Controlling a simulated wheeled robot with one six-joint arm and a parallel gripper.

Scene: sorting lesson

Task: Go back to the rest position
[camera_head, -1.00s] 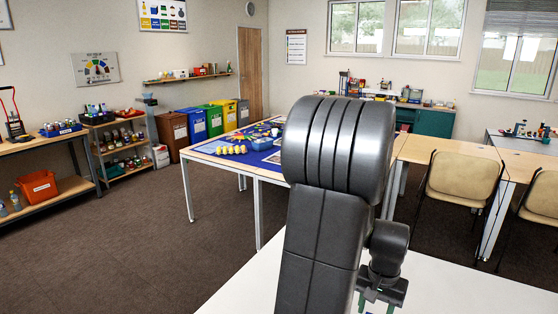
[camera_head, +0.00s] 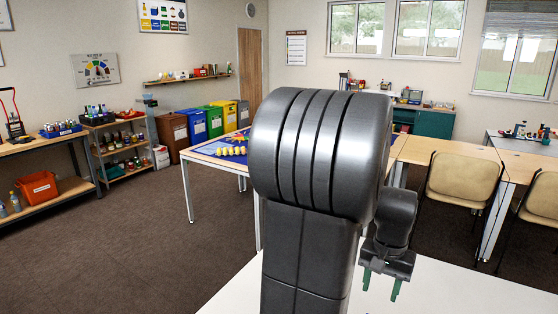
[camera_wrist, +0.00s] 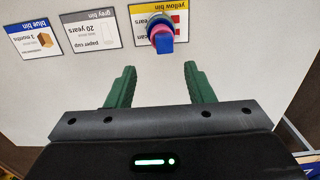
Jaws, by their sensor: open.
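My gripper (camera_head: 381,284) hangs at the lower right of the head view, fingers down over a white tabletop (camera_head: 450,292). In the wrist view my gripper (camera_wrist: 159,82) has its two green fingers apart, with nothing between them. My own dark arm fills the middle of the head view and hides part of the room. Beyond the fingertips, a small blue, pink and red object (camera_wrist: 162,38) sits on the yellow bin card (camera_wrist: 176,12).
The gray bin card (camera_wrist: 96,28) and blue bin card (camera_wrist: 35,38) lie beside it on the white surface. A table with a blue mat (camera_head: 214,148) stands behind my arm. Chairs (camera_head: 463,180) stand at the right. Brown floor at the left is clear.

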